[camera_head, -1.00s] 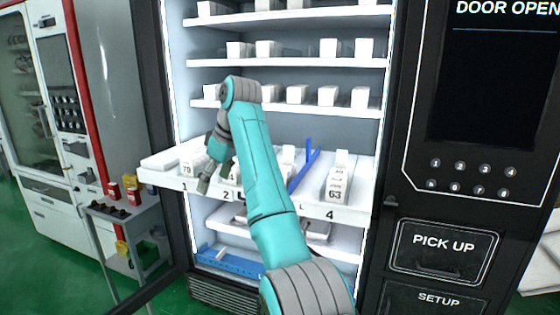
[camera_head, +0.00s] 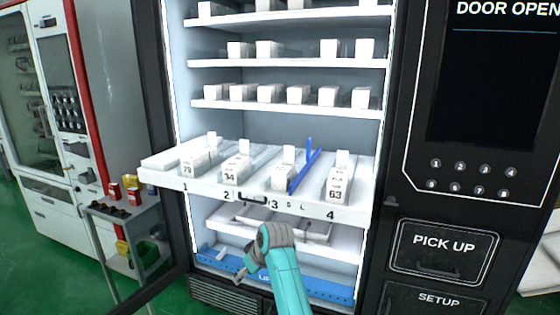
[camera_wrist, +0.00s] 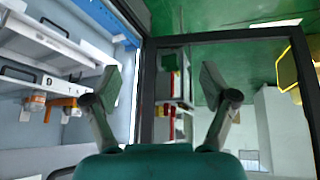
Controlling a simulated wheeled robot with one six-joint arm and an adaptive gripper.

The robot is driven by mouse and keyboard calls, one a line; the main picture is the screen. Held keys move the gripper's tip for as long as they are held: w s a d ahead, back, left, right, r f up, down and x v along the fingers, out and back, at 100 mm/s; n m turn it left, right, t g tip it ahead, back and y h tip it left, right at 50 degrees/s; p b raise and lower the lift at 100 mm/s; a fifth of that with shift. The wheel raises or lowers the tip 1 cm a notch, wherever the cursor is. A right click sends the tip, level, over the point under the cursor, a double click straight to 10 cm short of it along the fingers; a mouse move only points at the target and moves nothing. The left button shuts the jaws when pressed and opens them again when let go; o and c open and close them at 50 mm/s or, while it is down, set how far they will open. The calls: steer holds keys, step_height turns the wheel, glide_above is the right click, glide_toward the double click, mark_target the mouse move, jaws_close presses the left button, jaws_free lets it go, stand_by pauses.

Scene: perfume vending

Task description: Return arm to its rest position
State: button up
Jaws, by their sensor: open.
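My arm (camera_head: 288,285) is teal and grey and shows low in the head view, in front of the vending machine's lower part. My gripper (camera_head: 248,270) is small and partly hidden behind the wrist in that view. In the wrist view my gripper (camera_wrist: 160,85) has its two fingers spread wide, with nothing between them. The pulled-out shelf (camera_head: 230,192) with white boxes is above my arm and apart from it.
The open machine door (camera_head: 158,150) stands at the left. A small side table (camera_head: 140,215) with red and yellow items is beyond it. A blue strip (camera_head: 330,290) lies along the machine's bottom. The control panel (camera_head: 470,120) is at the right.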

steer(key=s+d+f+m+t, duration=0.1)
steer(key=s+d+f+m, duration=0.1)
steer(key=s+d+f, duration=0.6)
steer(key=s+d+f+m+t, duration=0.15)
steer(key=s+f, duration=0.25)
steer(key=f, duration=0.8)
steer(key=s+d+f+m+t+h, duration=0.1)
steer(key=s+d+f, duration=0.35)
steer(key=s, duration=0.45)
steer(key=s+d+f+m+t+h, duration=0.1)
steer(key=s+d+f+t, duration=0.15)
steer(key=s+d, duration=0.45)
steer(key=s+d+r+m+t+h, duration=0.1)
steer(key=s+d+r, duration=0.15)
steer(key=s, duration=0.85)
steer(key=s+d+r+m+t+h, duration=0.1)
steer(key=s+d+r+m, duration=0.15)
steer(key=s, duration=0.85)
steer(key=s+d+r+t, duration=0.1)
steer(key=s+r+t, duration=0.1)
steer(key=s+r, duration=1.2)
step_height(320, 180, up, 4)
steer(key=shift+s+d+f+m+h, duration=0.1)
steer(key=shift+s+d+m+h, duration=0.2)
steer(key=shift+s+d+m, duration=0.1)
